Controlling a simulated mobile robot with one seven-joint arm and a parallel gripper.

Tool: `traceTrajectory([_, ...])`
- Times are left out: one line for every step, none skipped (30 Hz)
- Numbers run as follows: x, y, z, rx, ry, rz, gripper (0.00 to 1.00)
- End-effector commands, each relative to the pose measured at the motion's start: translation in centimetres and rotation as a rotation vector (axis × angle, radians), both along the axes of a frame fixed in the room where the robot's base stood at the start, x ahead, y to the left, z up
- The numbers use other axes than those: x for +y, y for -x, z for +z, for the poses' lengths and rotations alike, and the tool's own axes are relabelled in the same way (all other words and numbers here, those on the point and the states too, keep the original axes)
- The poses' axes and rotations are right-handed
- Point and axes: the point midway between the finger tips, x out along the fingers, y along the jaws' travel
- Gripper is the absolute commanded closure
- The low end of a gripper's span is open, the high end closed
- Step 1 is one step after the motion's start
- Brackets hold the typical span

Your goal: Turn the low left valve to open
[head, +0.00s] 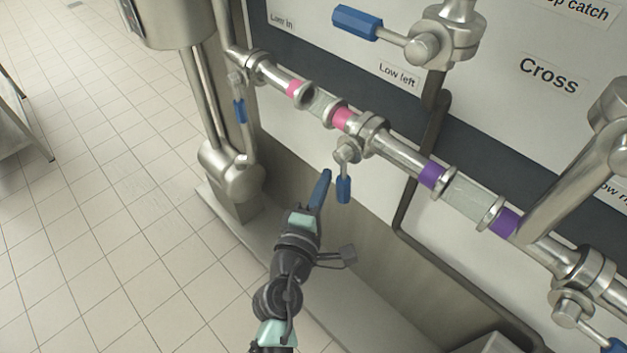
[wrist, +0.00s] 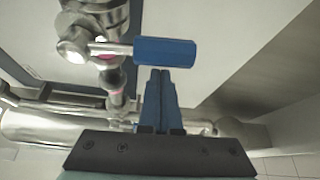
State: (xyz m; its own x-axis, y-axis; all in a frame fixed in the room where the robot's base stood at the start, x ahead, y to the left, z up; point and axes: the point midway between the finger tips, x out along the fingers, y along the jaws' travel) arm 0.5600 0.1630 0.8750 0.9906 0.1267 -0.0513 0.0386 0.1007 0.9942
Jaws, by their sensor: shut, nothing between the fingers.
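The label "Low left" (head: 397,75) is on the panel above the lower pipe. Below it, the low left valve (head: 347,150) has a blue-gripped lever (head: 343,190) hanging straight down, across the pipe's line. In the wrist view the same blue lever (wrist: 165,52) lies sideways on a metal stem from the valve body (wrist: 75,48). My gripper (head: 325,176) is beside the lever, a little to its left in the head view. In the wrist view its blue fingers (wrist: 161,76) are shut and empty, with their tips close by the lever; I cannot tell whether they touch.
An upper valve (head: 425,47) has its blue lever (head: 357,22) pointing left. Another hanging blue lever (head: 240,110) is by the metal post at left. The pipe carries pink (head: 341,118) and purple (head: 431,175) bands. The tiled floor (head: 110,200) at left is open.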

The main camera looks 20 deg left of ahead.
Motion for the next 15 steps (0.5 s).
traceTrajectory([-0.5, 0.3, 0.2, 0.000, 0.000, 0.000, 1.00])
traceTrajectory([-0.7, 0.5, 0.3, 0.000, 0.000, 0.000, 1.00])
traceTrajectory([-1.0, 0.7, 0.2, 0.000, 0.001, 0.000, 1.00])
traceTrajectory([-1.2, 0.8, 0.2, 0.000, 0.001, 0.000, 1.00])
traceTrajectory([-1.3, 0.8, 0.3, 0.000, 0.001, 0.000, 1.00])
traceTrajectory([-1.4, 0.9, 0.3, -0.001, 0.000, 0.001, 1.00])
traceTrajectory([-1.5, 1.0, 0.3, -0.001, 0.000, 0.001, 1.00])
traceTrajectory([-1.5, 1.0, 0.3, -0.001, 0.000, 0.001, 1.00])
traceTrajectory([-1.6, 1.0, 0.3, -0.001, 0.000, 0.001, 1.00])
traceTrajectory([-1.6, 1.0, 0.3, -0.002, 0.000, 0.001, 1.00])
traceTrajectory([-1.6, 1.0, 0.3, -0.002, 0.000, 0.001, 1.00])
traceTrajectory([-1.6, 1.0, 0.3, -0.002, 0.000, 0.001, 1.00])
traceTrajectory([-1.6, 1.0, 0.3, -0.002, 0.000, 0.001, 1.00])
traceTrajectory([-1.6, 1.0, 0.3, -0.002, 0.000, 0.001, 1.00])
traceTrajectory([-1.6, 1.0, 0.3, -0.002, 0.000, 0.001, 1.00])
